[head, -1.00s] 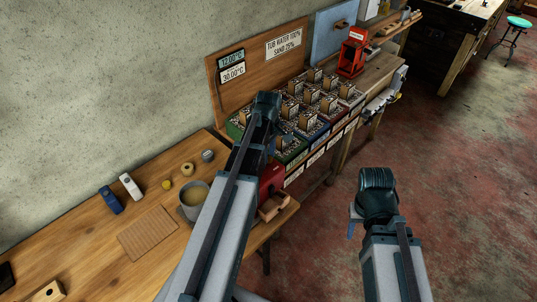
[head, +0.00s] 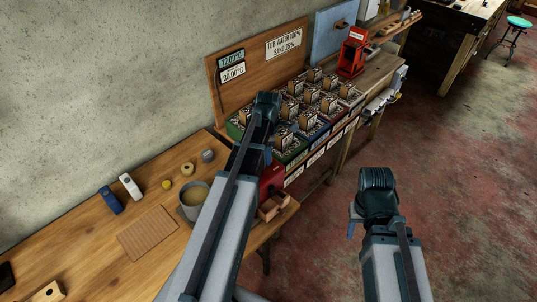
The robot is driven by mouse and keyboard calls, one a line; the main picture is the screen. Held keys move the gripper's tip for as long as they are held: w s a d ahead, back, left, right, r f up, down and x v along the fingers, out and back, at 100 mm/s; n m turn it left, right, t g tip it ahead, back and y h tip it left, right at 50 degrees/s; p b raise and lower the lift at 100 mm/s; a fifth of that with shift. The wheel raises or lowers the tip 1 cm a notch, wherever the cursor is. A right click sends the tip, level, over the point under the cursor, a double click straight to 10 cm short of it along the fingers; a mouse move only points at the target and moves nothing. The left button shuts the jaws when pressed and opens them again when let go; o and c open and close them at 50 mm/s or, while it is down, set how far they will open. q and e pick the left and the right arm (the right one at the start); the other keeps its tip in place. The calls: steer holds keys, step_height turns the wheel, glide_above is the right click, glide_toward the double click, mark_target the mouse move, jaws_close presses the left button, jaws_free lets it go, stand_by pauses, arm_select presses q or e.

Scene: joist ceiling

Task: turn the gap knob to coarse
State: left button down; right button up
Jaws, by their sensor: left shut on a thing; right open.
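A red grinder (head: 271,178) with an open wooden drawer (head: 272,206) stands at the right end of the near bench, partly behind my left arm. My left gripper (head: 268,153) points down at the top of the grinder. It is shut on what appears to be the gap knob, which my wrist and arm hide, so its setting cannot be read. My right gripper (head: 355,220) is open and empty, over the floor to the right of the bench.
A pot (head: 194,198), a ribbed wooden board (head: 147,231) and small items lie on the near bench (head: 100,260). Behind the grinder stand several labelled bins (head: 318,108). A red machine (head: 353,52) is further back. The floor (head: 440,170) at right is clear.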

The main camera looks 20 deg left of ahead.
stand_by(0.5)
arm_select(q)
steer(key=c, duration=0.5)
jaws_free()
steer(key=shift+c, duration=0.2)
steer(key=shift+r, duration=0.1)
step_height(320, 180, up, 14)
steer(key=p, duration=1.4)
steer(key=shift+f, duration=0.2)
